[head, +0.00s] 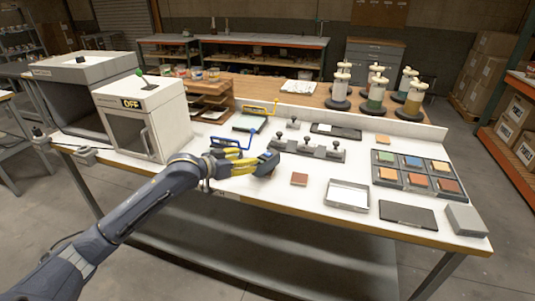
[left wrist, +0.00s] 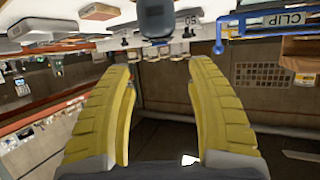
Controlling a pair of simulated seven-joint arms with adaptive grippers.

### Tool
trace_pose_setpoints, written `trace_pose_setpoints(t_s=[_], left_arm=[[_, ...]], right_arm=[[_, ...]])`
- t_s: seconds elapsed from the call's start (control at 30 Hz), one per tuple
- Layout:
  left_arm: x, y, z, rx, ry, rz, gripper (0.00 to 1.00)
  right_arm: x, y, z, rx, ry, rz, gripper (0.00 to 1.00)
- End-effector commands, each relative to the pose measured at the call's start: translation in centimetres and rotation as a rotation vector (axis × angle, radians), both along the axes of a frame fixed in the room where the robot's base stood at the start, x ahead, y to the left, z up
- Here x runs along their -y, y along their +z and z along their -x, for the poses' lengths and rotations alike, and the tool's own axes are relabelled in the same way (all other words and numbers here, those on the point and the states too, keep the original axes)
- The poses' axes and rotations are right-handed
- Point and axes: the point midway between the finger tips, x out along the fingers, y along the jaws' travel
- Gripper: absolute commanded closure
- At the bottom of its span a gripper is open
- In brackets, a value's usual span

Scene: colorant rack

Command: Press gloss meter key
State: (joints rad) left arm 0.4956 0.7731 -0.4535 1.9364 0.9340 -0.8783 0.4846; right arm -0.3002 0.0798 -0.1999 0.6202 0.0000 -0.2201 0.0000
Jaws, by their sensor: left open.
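A small dark blue-grey device (head: 266,161), which looks like the gloss meter, sits on the white bench just beyond my left fingertips. A dark rounded body (left wrist: 155,18) at the top of the left wrist view appears to be the same device. Its key cannot be made out in either view. My left gripper (head: 250,163) has yellow fingers and reaches over the bench from the left. In the left wrist view the fingers (left wrist: 160,65) stand wide apart with nothing between them. Whether they touch the device cannot be told. My right gripper is not in view.
A grey cabinet (head: 150,137) marked OFF stands left. A blue-handled clip (head: 222,144) lies behind the gripper. A dark holder with knobs (head: 308,150) is right of the device. A brown tile (head: 299,179), an open tray (head: 347,195) and a colour-sample rack (head: 412,190) lie further right.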

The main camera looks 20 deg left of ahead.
Motion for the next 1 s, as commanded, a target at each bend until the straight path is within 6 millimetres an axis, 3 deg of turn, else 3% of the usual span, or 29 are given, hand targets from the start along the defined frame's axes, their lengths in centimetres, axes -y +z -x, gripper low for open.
trace_pose_setpoints(t_s=[0.07, 0.47, 1.0], left_arm=[[0.0, 0.0, 0.0, 0.0, 0.0, 0.0, 0.53], [-0.01, 0.0, 0.0, 0.0, 0.0, 0.0, 1.0], [0.0, 0.0, 0.0, 0.0, 0.0, 0.0, 1.0]], right_arm=[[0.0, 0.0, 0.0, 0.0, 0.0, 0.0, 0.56], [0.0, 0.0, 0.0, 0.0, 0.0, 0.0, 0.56], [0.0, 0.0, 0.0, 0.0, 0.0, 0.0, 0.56]])
